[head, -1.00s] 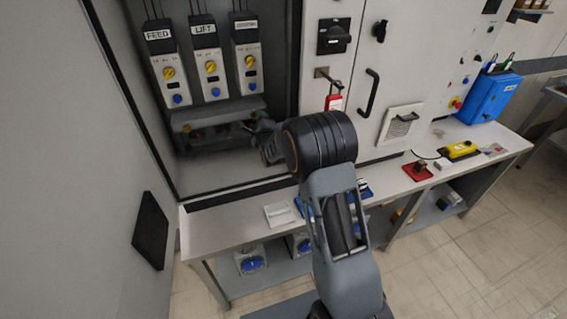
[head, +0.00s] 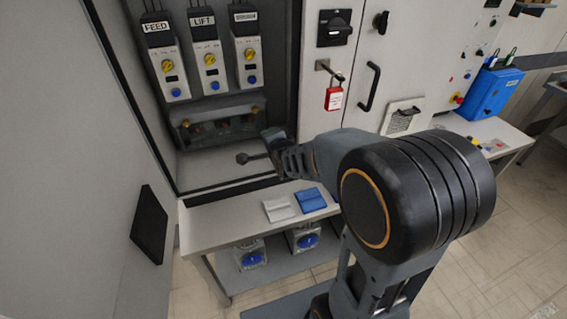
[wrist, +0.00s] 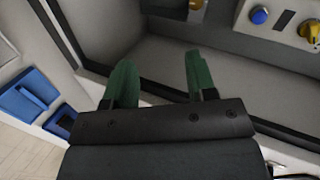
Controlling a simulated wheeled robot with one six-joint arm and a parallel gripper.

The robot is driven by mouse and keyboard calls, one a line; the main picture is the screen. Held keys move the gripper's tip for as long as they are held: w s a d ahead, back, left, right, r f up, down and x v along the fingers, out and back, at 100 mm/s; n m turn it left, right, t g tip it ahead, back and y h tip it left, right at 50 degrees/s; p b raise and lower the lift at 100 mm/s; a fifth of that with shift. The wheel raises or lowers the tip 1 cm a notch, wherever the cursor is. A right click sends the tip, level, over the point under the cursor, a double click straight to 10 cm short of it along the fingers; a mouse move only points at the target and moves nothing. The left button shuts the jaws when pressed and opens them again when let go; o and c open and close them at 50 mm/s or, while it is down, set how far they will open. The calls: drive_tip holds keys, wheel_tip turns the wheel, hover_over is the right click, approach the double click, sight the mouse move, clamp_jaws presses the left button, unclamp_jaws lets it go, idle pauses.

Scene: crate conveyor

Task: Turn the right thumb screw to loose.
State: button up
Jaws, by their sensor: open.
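A grey bar housing (head: 215,112) sits low in the open cabinet, under the drives. A small brass thumb screw, the right one (head: 255,109), shows at its right end, and another (head: 186,124) at its left. Their settings are too small to read. In the wrist view a brass screw (wrist: 195,4) is cut by the top edge; I cannot tell which one it is. My gripper (wrist: 155,75) has green fingers, spread apart with nothing between them. It is inside or at the cabinet opening, apart from the screw. In the head view my wrist hides most of it.
Drives labelled FEED (head: 164,62), LIFT (head: 207,55) and a third (head: 247,50) hang above the housing. The cabinet's dark frame edge (wrist: 85,50) runs close to my gripper. A blue holder (head: 311,199) and a white one (head: 278,208) lie on the bench.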

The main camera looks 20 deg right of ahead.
drive_tip(key=s+r+n+g+p, duration=0.1)
drive_tip(key=s+n+g, duration=0.4)
drive_tip(key=s+n, duration=0.4)
drive_tip(key=shift+s+g, duration=0.3)
drive_tip(key=shift+s, duration=0.85)
drive_tip(key=shift+a, duration=0.1)
drive_tip(key=s+r+n+g+p, duration=0.1)
drive_tip(key=s+n+g, duration=0.3)
drive_tip(key=s+n, duration=0.3)
drive_tip(key=s, duration=0.4)
drive_tip(key=shift+s+r, duration=0.1)
drive_tip(key=shift+c, duration=0.2)
